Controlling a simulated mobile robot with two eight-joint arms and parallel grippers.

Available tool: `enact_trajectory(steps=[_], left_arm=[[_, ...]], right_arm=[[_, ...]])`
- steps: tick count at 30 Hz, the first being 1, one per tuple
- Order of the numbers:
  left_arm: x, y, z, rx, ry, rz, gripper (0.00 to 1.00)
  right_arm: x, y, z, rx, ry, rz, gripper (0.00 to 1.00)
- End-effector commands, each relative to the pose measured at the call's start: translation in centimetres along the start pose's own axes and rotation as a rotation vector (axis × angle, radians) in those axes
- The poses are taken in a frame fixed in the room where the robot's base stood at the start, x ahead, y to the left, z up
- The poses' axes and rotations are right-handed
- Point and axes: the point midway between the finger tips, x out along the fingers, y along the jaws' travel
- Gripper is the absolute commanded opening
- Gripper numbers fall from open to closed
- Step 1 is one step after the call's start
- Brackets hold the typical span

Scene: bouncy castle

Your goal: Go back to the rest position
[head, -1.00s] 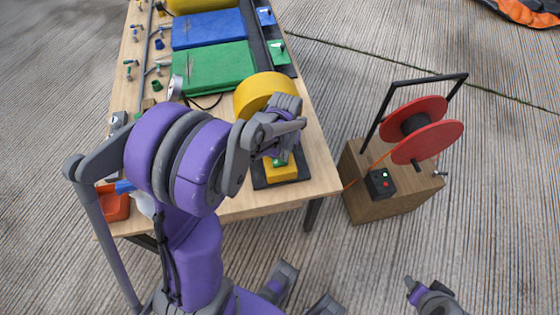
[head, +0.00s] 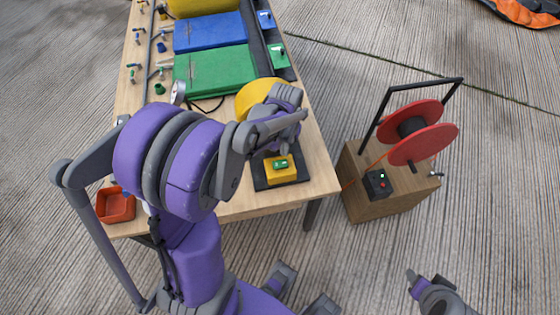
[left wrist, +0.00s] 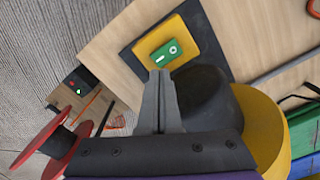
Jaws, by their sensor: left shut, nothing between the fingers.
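My left gripper (head: 284,140) is shut and empty, just above a yellow switch box with a green rocker switch (head: 281,164). The box sits on a dark base plate (head: 300,177) near the right front corner of the wooden table. In the left wrist view the shut fingers (left wrist: 160,75) point at the switch's lower edge; I cannot tell whether they touch it. My left arm is bent over the table's front left part and hides some of it. A grey part at the lower right, likely my right gripper (head: 416,282), is partly cut off; its jaws are unclear.
A wooden box with a red reel (head: 430,144) stands on the paved ground right of the table. Folded green (head: 212,72) and blue (head: 208,32) sheets, a yellow roll (head: 262,94) and a red tray (head: 116,206) are on the table.

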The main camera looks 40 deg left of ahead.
Motion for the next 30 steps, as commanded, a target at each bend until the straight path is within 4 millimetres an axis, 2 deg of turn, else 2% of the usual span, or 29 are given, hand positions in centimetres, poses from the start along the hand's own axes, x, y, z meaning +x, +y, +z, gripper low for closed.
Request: enact_trajectory(steps=[1, 5, 23, 26, 30], left_arm=[[-0.7, 0.0, 0.0, 0.0, 0.001, 0.0, 0.0], [-1.4, 0.0, 0.0, 0.0, 0.001, 0.0, 0.0], [-1.6, 0.2, 0.2, 0.006, 0.006, 0.001, 0.0], [-3.1, 1.1, 1.1, 0.032, 0.036, 0.004, 0.0], [-6.5, 2.9, 3.8, 0.101, 0.117, 0.014, 0.0]], right_arm=[[-0.4, 0.0, -0.3, 0.0, 0.002, 0.0, 0.5], [-0.8, 0.0, -0.6, 0.0, 0.004, 0.0, 0.5], [-0.8, 0.0, -0.6, 0.0, 0.004, 0.0, 0.5], [-1.1, 0.0, -0.8, 0.0, 0.005, 0.0, 0.5], [-1.7, 0.0, -1.3, 0.0, 0.009, 0.0, 0.5]])
